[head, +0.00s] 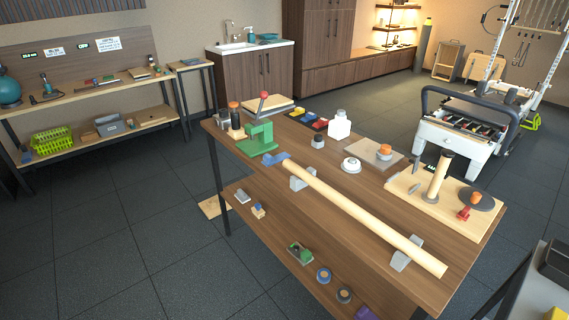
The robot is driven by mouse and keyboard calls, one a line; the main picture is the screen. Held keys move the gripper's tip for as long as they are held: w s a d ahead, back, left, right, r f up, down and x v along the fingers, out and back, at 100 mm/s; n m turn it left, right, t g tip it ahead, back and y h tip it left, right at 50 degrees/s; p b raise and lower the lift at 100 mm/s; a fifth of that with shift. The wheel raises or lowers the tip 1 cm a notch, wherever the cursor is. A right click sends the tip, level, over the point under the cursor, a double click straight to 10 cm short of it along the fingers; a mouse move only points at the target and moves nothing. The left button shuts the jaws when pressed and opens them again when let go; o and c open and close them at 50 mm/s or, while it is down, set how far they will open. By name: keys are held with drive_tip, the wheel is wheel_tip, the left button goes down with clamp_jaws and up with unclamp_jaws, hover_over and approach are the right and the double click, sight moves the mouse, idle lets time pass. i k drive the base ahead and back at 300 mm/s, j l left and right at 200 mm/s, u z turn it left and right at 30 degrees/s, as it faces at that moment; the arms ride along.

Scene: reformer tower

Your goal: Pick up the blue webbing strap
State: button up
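A blue, flat, folded-looking piece (275,159), which looks like the webbing strap, lies on the wooden workbench (345,180). It is at the far left end of a long pale wooden pole (370,218), just in front of a green press-like tool (260,139). Its exact shape is too small to tell. A round blue-rimmed roll (324,275) sits on the bench's lower shelf; I cannot tell what it is. My gripper is not in view.
The pole rests on two grey supports (301,179). Bottles, small coloured bins (307,119) and a board with an upright post (437,180) crowd the bench's back and right. A reformer (460,130) stands behind. Dark tiled floor (130,225) is clear at left.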

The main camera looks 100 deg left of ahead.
sight(268, 160)
drive_tip(key=u, duration=0.5)
drive_tip(key=l+u, duration=0.1)
drive_tip(key=u, duration=0.9)
drive_tip(key=k+u, duration=0.1)
drive_tip(key=u, duration=0.9)
drive_tip(key=i+u, duration=0.15)
drive_tip(key=u, duration=0.8)
drive_tip(key=i+l, duration=0.05)
